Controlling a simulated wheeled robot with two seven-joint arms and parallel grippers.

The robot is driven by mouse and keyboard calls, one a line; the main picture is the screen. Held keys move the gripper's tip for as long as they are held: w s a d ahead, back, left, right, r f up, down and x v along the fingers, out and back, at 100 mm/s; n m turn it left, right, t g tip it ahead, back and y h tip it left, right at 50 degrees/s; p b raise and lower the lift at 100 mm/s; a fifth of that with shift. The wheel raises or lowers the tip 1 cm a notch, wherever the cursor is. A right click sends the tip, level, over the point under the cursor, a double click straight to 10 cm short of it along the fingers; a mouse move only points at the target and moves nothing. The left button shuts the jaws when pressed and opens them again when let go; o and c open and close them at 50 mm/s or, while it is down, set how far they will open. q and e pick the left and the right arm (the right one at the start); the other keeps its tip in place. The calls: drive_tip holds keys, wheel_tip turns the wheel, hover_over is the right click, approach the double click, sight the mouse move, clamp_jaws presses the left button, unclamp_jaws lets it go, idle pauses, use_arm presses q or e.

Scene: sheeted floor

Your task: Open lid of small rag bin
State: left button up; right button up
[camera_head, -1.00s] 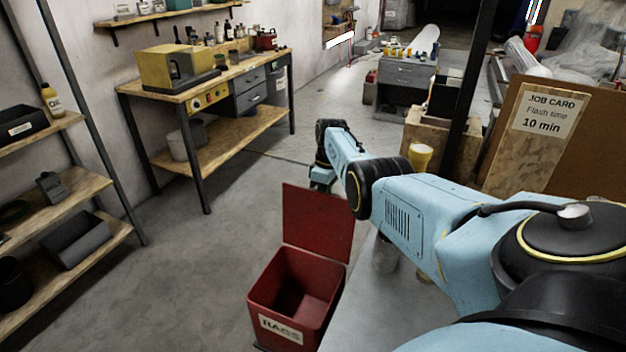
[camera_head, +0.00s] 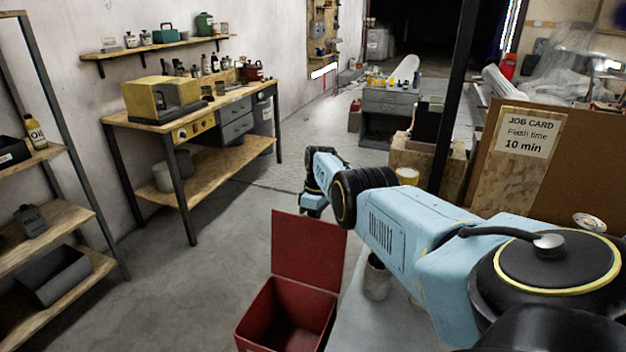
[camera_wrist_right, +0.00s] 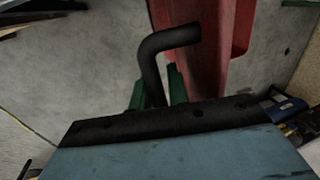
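The red rag bin (camera_head: 255,322) stands on the floor at the bottom of the head view, its front cut off by the frame edge. Its red lid (camera_head: 306,250) is raised roughly upright at the bin's back edge, and the opening shows. In the right wrist view, a black bent bar (camera_wrist_right: 147,62), apparently the lid's handle, runs between the green fingers of my right gripper (camera_wrist_right: 157,82) with no clear gap. Red bin surfaces show beyond it. My left gripper is not in view.
A grey surface (camera_head: 365,325) lies right of the bin, with a metal cup (camera_head: 376,280) on it. A workbench (camera_head: 190,120) stands behind at left, and a shelf rack (camera_head: 60,222) at far left. The floor (camera_head: 190,290) left of the bin is clear.

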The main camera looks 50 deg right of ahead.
drive_tip(key=shift+w+d+r, duration=0.1)
drive_tip(key=shift+d+r, duration=0.05)
drive_tip(key=shift+r, duration=0.35)
drive_tip(key=b+v, duration=0.4)
drive_tip(key=v, duration=0.8)
drive_tip(key=shift+r+b, duration=0.2)
drive_tip(key=shift+b, duration=0.2)
